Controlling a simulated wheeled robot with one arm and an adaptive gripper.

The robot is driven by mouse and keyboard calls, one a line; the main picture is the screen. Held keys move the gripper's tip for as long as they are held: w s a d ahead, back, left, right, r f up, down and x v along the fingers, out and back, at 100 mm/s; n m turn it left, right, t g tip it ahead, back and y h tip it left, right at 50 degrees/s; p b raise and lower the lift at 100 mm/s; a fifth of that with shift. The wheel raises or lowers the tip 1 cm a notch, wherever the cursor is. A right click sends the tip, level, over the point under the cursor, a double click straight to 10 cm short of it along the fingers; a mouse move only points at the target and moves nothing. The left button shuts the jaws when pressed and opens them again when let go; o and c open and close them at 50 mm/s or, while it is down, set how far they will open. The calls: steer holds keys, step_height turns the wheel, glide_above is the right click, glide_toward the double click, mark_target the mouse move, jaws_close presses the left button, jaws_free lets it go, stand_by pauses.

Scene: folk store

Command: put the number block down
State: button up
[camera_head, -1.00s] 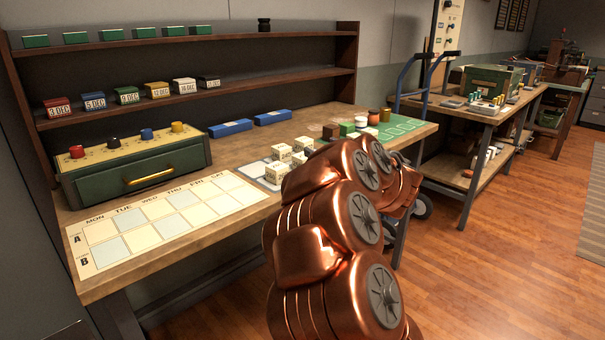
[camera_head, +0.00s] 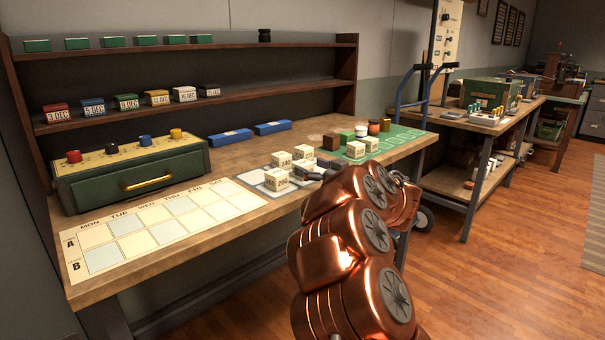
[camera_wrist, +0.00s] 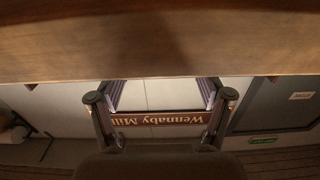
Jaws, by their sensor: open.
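Several cream number blocks (camera_head: 277,180) sit grouped on a pale gridded mat (camera_head: 256,181) near the front edge of the workbench. My gripper (camera_head: 318,174) is small and partly hidden by my copper arm in the head view, just right of the blocks. I cannot tell there whether it touches one. In the wrist view my gripper (camera_wrist: 160,97) has its two fingers wide apart, with no block between them. No number block shows in the wrist view.
A weekday grid board (camera_head: 150,228) lies at the left front, before a green drawer box (camera_head: 130,175). Blue bars (camera_head: 230,137) lie behind the blocks. A green mat (camera_head: 405,137) with small items is to the right. A wooden surface (camera_wrist: 160,45) crosses the wrist view.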

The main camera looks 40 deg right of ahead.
steer(key=shift+w, duration=1.25)
steer(key=c, duration=1.3)
steer(key=shift+r, duration=0.1)
steer(key=shift+c, duration=0.2)
